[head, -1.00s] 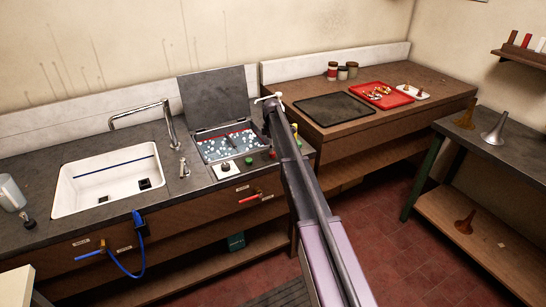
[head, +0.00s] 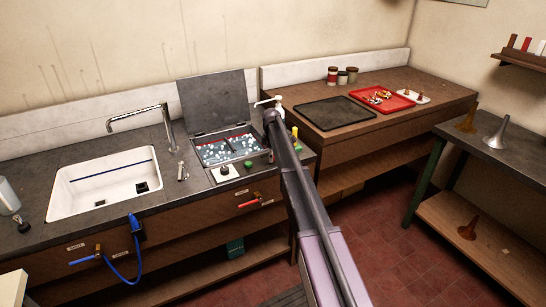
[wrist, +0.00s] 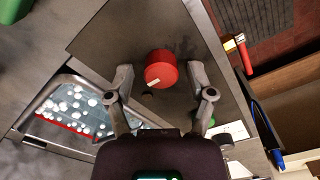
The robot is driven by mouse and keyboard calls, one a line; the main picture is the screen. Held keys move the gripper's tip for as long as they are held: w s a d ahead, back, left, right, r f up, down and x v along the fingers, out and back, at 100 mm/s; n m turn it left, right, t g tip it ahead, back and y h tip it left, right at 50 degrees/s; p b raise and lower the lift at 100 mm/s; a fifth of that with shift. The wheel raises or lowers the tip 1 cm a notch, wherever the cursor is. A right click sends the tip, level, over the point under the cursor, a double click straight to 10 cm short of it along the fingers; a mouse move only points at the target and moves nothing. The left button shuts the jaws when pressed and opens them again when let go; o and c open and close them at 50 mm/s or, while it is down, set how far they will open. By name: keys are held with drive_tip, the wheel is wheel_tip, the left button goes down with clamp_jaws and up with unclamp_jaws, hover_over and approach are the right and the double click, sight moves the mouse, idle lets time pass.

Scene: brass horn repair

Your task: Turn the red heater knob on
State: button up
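The red heater knob (wrist: 161,69) stands on a dark panel in the wrist view, with a pale mark on its lower left side. My gripper (wrist: 160,66) is open, one finger to the left of the knob and one to the right. Visible gaps separate both fingers from the knob; I cannot tell their height relative to it.
An open-lidded bath (head: 213,146) with white balls is built into the counter, left of the knob in the wrist view (wrist: 72,105). A green knob (head: 248,163) is on the panel. A red-handled valve (head: 250,203) sits on the front below. The sink (head: 70,190) is further left.

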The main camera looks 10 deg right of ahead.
clamp_jaws()
drive_tip(key=shift+m, duration=0.3)
drive_tip(key=m, duration=0.8)
drive_tip(key=shift+m, duration=0.3)
drive_tip(key=m, duration=0.4)
drive_tip(key=shift+m, duration=2.4)
